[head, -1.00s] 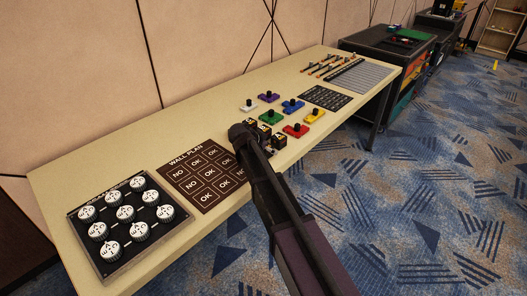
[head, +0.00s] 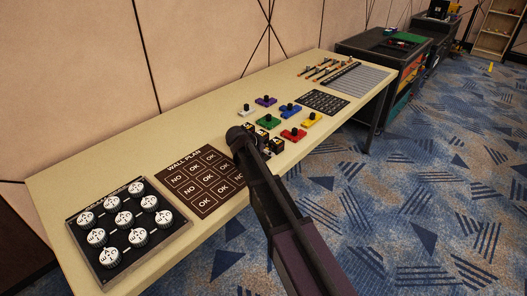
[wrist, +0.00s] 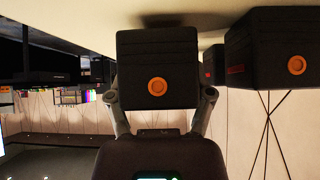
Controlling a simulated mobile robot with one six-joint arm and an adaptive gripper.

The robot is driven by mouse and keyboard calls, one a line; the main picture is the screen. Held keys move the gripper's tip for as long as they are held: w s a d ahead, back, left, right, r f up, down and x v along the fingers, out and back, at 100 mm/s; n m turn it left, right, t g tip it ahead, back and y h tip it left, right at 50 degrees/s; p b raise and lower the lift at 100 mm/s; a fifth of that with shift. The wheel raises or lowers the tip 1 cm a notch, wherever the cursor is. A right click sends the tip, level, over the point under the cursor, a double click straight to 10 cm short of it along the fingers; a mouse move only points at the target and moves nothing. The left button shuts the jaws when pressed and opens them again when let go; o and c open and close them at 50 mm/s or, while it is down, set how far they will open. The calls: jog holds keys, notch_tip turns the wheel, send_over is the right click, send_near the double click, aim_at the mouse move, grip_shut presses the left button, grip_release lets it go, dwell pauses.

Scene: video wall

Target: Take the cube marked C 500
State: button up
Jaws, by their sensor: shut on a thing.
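In the wrist view a black ribbed cube (wrist: 157,52) with an orange round mark sits between the two fingers of my gripper (wrist: 160,95), which is shut on it. A second black cube (wrist: 275,50) with the same orange mark stands to the right, apart from it. In the head view a few small dark cubes with yellowish marks (head: 276,146) cluster near the table's front edge, partly behind my arm. My gripper is hidden by the arm there. No C 500 marking is readable, so I cannot tell which cube I hold.
The long table (head: 110,157) carries the wall plan board (head: 205,181) and a panel of white knobs (head: 75,242) to the left. Coloured blocks with black knobs, such as a red one (head: 293,135), lie just beyond the cubes. Patterned carpet (head: 410,190) is open in front.

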jog(key=shift+r+p, duration=0.65)
jog(key=shift+r, duration=0.25)
jog(key=s+a, duration=0.2)
jog(key=s, duration=0.3)
jog(key=s+a+r+p, duration=0.1)
jog(key=s+a, duration=0.1)
jog(key=s, duration=0.2)
jog(key=s+a+r+p, duration=0.1)
jog(key=s+a, duration=0.1)
jog(key=s, duration=0.3)
jog(key=shift+s+a, duration=0.25)
jog(key=shift+s, duration=0.1)
